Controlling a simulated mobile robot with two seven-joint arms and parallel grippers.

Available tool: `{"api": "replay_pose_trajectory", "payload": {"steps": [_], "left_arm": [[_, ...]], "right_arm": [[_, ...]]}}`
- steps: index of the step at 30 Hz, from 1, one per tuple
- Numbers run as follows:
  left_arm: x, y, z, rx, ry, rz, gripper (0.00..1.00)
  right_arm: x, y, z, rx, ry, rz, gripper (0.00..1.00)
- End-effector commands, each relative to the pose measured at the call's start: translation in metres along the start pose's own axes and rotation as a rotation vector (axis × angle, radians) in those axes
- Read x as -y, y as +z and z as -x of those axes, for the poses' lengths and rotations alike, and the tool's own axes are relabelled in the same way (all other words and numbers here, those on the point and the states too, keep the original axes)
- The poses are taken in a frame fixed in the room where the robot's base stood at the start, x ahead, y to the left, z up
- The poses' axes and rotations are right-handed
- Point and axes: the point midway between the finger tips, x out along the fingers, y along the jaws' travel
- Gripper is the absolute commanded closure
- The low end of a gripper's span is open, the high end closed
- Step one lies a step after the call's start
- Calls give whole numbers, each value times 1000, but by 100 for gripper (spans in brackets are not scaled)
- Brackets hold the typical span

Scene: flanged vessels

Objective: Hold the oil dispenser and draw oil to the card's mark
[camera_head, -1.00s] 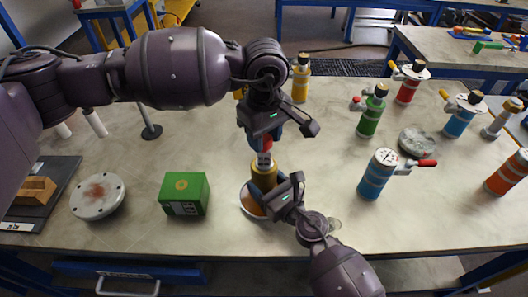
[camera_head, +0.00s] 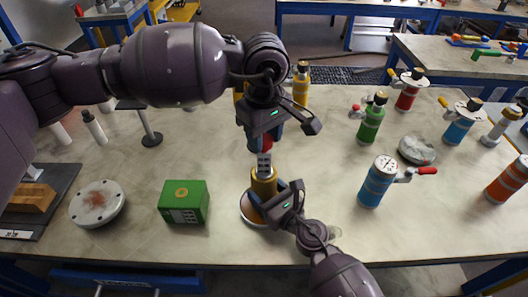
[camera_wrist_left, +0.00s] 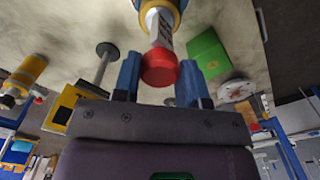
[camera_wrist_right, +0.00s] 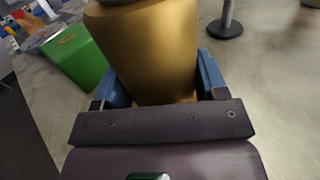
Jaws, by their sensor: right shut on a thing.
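The gold oil dispenser (camera_head: 264,185) stands upright at the table's middle, on or over a round, brown-centred dish (camera_head: 249,210). It fills the right wrist view (camera_wrist_right: 150,50). My right gripper (camera_head: 279,198) is shut around its body. Its pale stem with dark marks (camera_head: 264,162) sticks up from the top, ending in a red knob (camera_wrist_left: 160,68).
A green box (camera_head: 184,202) and a rusty flanged disc (camera_head: 98,203) lie left of the dispenser. A wooden block sits on the dark board (camera_head: 52,212). A blue-and-white bottle (camera_head: 376,183) and several other bottles stand right.

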Motion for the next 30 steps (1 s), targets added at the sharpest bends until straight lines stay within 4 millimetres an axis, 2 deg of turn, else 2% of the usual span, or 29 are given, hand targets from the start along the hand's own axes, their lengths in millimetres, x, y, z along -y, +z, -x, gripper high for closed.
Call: {"api": "replay_pose_trajectory", "payload": {"steps": [1,5,17,30], "left_arm": [[0,0,0,0,1,0,55],[0,0,0,0,0,0,35],[0,0,4,0,1,0,35],[0,0,37,0,1,0,35]], "right_arm": [[0,-1,0,-2,-1,-1,70],[0,-1,0,-1,-1,-1,70],[0,-1,0,-1,0,0,70],[0,-1,0,-1,0,0,70]]}}
